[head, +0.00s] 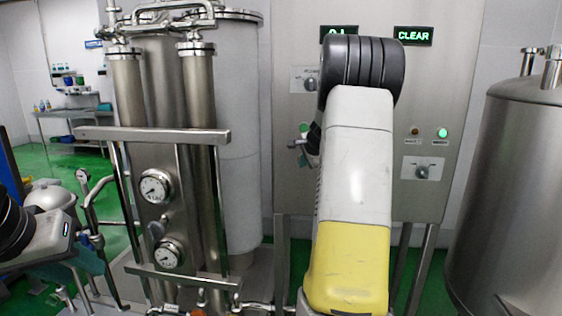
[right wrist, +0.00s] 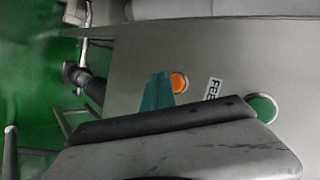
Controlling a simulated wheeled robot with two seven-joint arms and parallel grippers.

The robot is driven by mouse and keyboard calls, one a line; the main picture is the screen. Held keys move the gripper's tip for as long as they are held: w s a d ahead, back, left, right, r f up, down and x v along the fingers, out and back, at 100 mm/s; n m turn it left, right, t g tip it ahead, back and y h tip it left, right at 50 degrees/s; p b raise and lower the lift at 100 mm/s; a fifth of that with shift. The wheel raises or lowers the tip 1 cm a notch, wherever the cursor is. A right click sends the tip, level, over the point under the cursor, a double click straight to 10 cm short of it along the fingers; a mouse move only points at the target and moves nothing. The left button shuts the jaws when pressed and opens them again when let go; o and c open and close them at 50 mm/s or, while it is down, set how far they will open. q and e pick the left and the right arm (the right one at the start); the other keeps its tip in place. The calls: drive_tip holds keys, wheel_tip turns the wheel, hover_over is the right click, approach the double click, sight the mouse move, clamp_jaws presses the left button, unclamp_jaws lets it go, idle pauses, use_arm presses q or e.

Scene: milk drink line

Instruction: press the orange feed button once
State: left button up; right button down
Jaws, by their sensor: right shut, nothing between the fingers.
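The orange feed button (right wrist: 179,82) shows in the right wrist view on a grey panel, beside a partly hidden label (right wrist: 212,89) reading "FEE". My right gripper (right wrist: 157,92) is shut and empty, its teal fingertips just left of the orange button in that view. I cannot tell whether they touch it or the panel. In the head view the orange button is hidden behind my right arm, which reaches to the control cabinet (head: 455,120). My left gripper (head: 90,256) is low at the left edge of the head view; its jaw state is unclear.
A green button (right wrist: 262,108) sits right of the label. The cabinet has a lit "CLEAR" display (head: 414,36), a selector knob (head: 422,172) and a green lamp (head: 442,133). Steel filter pipes with gauges (head: 156,187) stand left, a steel tank (head: 515,190) right.

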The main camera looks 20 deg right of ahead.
drive_tip(key=shift+s+a, duration=0.65)
drive_tip(key=shift+s, duration=0.35)
drive_tip(key=shift+s+a, duration=0.6)
drive_tip(key=shift+s, duration=0.4)
